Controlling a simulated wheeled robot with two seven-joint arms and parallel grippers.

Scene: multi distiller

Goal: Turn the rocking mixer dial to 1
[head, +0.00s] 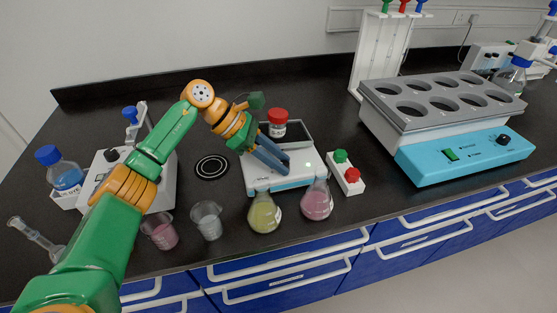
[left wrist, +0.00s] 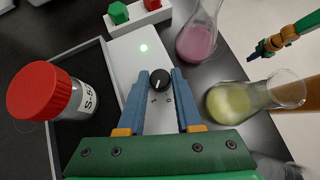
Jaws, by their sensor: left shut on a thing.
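The rocking mixer (head: 308,165) is a white box with a dark tray on top, near the middle of the bench. Its small black dial (left wrist: 159,80) with a white mark sits on the white panel in the left wrist view. The dial is hidden in the head view. My right gripper (left wrist: 262,50) shows small at the upper right of the left wrist view, away from the mixer.
A red-capped bottle (head: 278,121) stands on the mixer's tray. A yellow flask (head: 264,215) and a pink flask (head: 317,203) stand close in front. A white block with green and red pieces (head: 345,175) is to the right. A blue-fronted heater (head: 465,155) stands farther right.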

